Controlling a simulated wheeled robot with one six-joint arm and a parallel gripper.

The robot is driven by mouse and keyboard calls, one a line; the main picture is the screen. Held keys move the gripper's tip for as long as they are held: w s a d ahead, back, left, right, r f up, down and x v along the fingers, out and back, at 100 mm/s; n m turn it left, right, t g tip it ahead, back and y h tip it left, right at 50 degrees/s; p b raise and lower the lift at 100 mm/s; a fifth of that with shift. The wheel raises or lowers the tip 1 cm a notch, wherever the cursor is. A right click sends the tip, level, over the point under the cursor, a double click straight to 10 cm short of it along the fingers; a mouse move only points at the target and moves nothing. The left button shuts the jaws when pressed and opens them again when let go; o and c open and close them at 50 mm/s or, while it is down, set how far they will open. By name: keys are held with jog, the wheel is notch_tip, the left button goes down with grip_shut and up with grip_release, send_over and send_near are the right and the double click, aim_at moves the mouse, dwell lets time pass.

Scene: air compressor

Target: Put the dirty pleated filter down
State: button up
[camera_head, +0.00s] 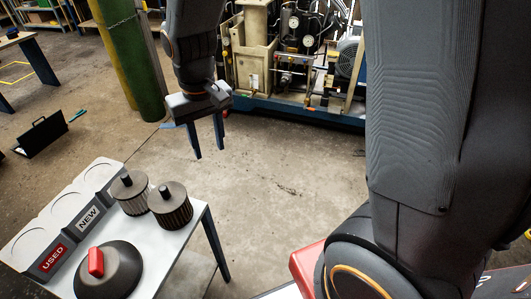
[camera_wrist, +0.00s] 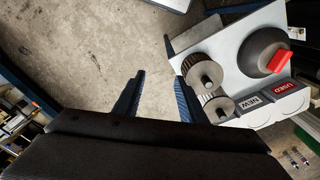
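Two pleated filters with dark caps stand upright on the small white table (camera_head: 180,250). The filter with darker brown pleats (camera_head: 172,212), which looks like the dirty one, is nearer the table's right edge; it also shows in the wrist view (camera_wrist: 188,64). The filter with paler pleats (camera_head: 131,202) stands beside it, close to the grey tray (camera_head: 35,222). The tray has round recesses with a red USED label (camera_head: 52,258) and a NEW label (camera_head: 89,219); the recesses in view look empty. My gripper (camera_head: 208,155) is open and empty, above the floor beyond the table, apart from both filters.
A black domed cover (camera_head: 112,272) with a red knob (camera_head: 96,262) sits at the table's front. The compressor unit (camera_head: 300,60) stands behind my gripper. A green cylinder (camera_head: 137,60) is at the back left. The floor (camera_head: 290,170) right of the table is clear.

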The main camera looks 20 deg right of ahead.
jog(key=s+d+m, duration=0.1)
jog(key=s+d, duration=0.3)
jog(key=d, duration=0.2)
jog(key=s+d+f+m, duration=0.1)
jog(key=s+d, duration=0.3)
jog(key=d, duration=0.2)
jog(key=shift+s+d+t, duration=0.15)
jog(key=shift+d+t, duration=0.15)
jog(key=shift+d, duration=0.1)
